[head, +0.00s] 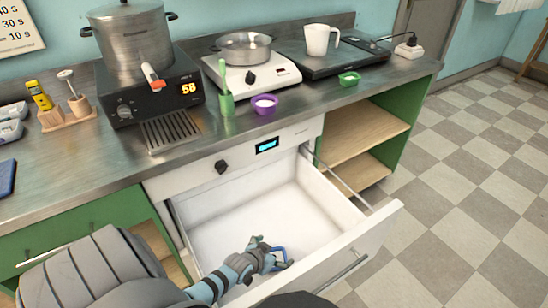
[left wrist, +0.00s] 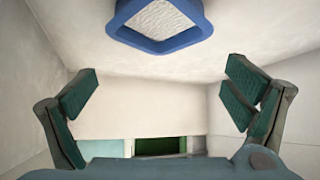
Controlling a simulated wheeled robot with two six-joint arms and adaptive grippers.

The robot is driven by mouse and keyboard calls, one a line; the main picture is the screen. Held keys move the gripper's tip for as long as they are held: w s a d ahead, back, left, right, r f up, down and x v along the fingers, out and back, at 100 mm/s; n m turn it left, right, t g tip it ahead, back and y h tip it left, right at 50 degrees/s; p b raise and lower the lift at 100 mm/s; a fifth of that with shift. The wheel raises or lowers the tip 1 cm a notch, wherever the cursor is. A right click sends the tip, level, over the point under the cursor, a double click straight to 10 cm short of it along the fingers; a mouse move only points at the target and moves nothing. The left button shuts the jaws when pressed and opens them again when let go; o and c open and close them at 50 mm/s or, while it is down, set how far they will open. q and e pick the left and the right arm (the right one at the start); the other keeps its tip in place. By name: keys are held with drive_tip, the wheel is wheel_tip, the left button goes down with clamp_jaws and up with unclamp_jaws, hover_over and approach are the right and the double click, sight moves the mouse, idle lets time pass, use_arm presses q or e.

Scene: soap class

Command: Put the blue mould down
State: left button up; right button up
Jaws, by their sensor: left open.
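The blue mould (head: 281,256) is in the open white drawer (head: 235,222), towards its front, partly hidden by my left gripper. In the left wrist view the mould (left wrist: 160,24) is a blue square frame with rounded corners and a pale, rough filling, cut off by the top edge. My left gripper (head: 268,255) reaches down into the drawer beside the mould. In the left wrist view its two fingers (left wrist: 160,98) are spread wide with nothing between them, and the mould is clear of both. My right gripper is not in view.
The drawer's side walls and front panel (head: 345,262) surround my left gripper. The drawer floor behind it is bare. Above is a steel counter (head: 205,135) with a large pot (head: 133,38), a purple bowl (head: 264,105) and a green cup (head: 226,104) near its front edge.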

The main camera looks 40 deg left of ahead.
use_arm(q)
drive_tip(key=a+p+v, duration=0.1)
drive_tip(key=p+v, duration=0.7)
drive_tip(key=v, duration=0.4)
drive_tip(key=shift+d+r, duration=0.45)
drive_tip(key=shift+r, duration=0.1)
